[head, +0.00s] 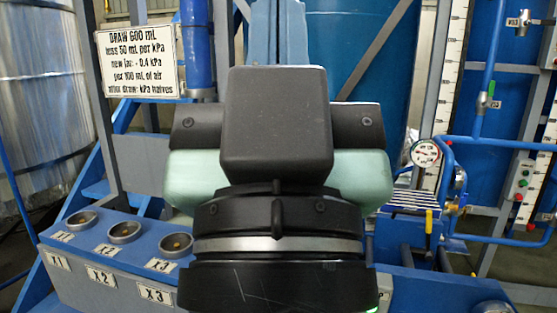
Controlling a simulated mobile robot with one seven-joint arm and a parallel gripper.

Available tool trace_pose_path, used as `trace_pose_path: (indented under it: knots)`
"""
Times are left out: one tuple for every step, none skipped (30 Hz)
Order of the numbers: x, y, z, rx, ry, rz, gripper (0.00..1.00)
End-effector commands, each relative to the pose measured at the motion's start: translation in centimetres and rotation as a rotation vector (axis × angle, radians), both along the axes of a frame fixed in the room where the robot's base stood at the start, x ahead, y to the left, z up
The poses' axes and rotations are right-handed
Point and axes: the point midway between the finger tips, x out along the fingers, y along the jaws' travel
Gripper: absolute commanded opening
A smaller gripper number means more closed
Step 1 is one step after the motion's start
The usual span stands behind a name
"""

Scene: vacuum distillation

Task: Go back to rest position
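My gripper (276,125) and wrist fill the middle of the head view, seen from behind. A dark block and a wide dark body with pale green side parts show above a black wrist with a silver ring. The fingertips cannot be made out clearly, so I cannot tell whether the gripper is open or shut. No held object can be made out.
A blue rig with labelled round sockets (124,232) stands at the left, below a white sign (138,62). A pressure gauge (425,152), blue pipes and valves (484,102) are at the right. A large metal tank (45,90) stands far left.

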Motion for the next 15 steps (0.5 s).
trace_pose_path:
  knots:
    - [0.0, 0.0, 2.5, 0.001, 0.000, 0.001, 0.00]
    - [0.0, 0.0, 3.2, 0.001, 0.000, 0.001, 0.00]
    - [0.0, 0.0, 4.2, 0.001, 0.000, 0.001, 0.00]
    - [0.0, 0.0, 5.0, 0.001, 0.000, 0.001, 0.00]
    - [0.0, 0.0, 5.9, 0.002, 0.001, 0.002, 0.00]
    - [0.0, 0.0, 7.0, 0.002, 0.001, 0.002, 0.00]
    - [0.1, 0.0, 7.9, 0.001, 0.001, 0.003, 0.00]
    - [0.1, 0.0, 8.9, 0.002, 0.001, 0.004, 0.00]
    - [0.1, 0.0, 10.1, 0.002, 0.001, 0.004, 0.00]
    - [0.1, 0.0, 11.0, 0.002, 0.001, 0.004, 0.00]
    - [0.1, 0.0, 11.9, 0.002, 0.002, 0.004, 0.00]
    - [0.1, 0.0, 13.0, 0.002, 0.002, 0.004, 0.00]
    - [0.1, 0.0, 13.7, 0.003, 0.002, 0.004, 0.00]
    - [0.1, 0.0, 14.4, 0.003, 0.002, 0.004, 0.00]
    - [0.1, 0.0, 15.2, 0.003, 0.002, 0.004, 0.00]
